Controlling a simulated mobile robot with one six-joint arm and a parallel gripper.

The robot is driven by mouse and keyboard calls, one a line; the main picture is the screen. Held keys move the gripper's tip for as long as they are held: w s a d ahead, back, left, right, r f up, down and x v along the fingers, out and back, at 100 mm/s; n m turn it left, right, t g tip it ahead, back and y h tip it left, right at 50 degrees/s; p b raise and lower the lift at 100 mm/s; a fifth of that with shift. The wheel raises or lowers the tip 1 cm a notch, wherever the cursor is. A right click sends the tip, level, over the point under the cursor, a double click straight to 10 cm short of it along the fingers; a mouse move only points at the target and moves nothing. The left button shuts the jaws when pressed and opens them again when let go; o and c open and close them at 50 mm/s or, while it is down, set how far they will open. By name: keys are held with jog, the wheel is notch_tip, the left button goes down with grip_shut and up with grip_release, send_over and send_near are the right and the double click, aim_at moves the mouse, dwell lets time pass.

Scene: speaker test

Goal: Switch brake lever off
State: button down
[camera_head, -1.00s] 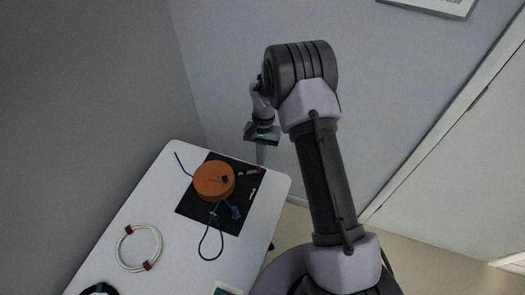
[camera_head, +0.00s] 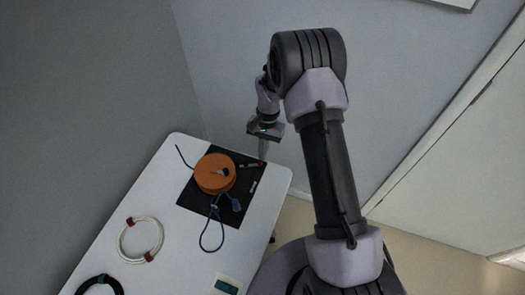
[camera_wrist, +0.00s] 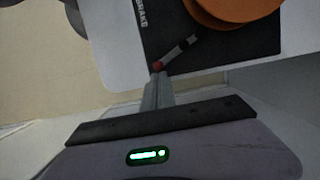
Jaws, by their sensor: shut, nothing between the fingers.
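The brake lever (camera_wrist: 178,50) is a small light grey handle with a red end, on a black mat (camera_wrist: 221,52). White lettering reading BRAKE is printed beside it in the wrist view. The lever also shows small near the mat's upper right in the head view (camera_head: 249,165). My gripper (camera_wrist: 157,78) is shut and empty, its fingertips beside the lever's red end. I cannot tell whether they touch it. In the head view my gripper (camera_head: 263,157) points down at the mat's upper right corner.
An orange round speaker-like body (camera_head: 215,174) with blue cables sits on the mat, close to the lever. A coiled white cable (camera_head: 120,245) and a black coil (camera_head: 91,279) lie on the white table (camera_head: 172,225). Walls stand behind the table.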

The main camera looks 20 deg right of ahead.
jog(key=s+m, duration=0.2)
jog(key=m, duration=0.1)
jog(key=shift+m+t+y+b, duration=0.3)
jog(key=shift+b, duration=0.05)
jog(key=s+m, duration=0.2)
jog(key=m, duration=0.1)
jog(key=shift+a+m+t+b, duration=0.3)
jog(key=shift+t+b, duration=0.05)
jog(key=shift+t, duration=0.05)
jog(key=shift+w, duration=0.15)
jog(key=shift+w+a, duration=0.25)
jog(key=shift+w, duration=0.4)
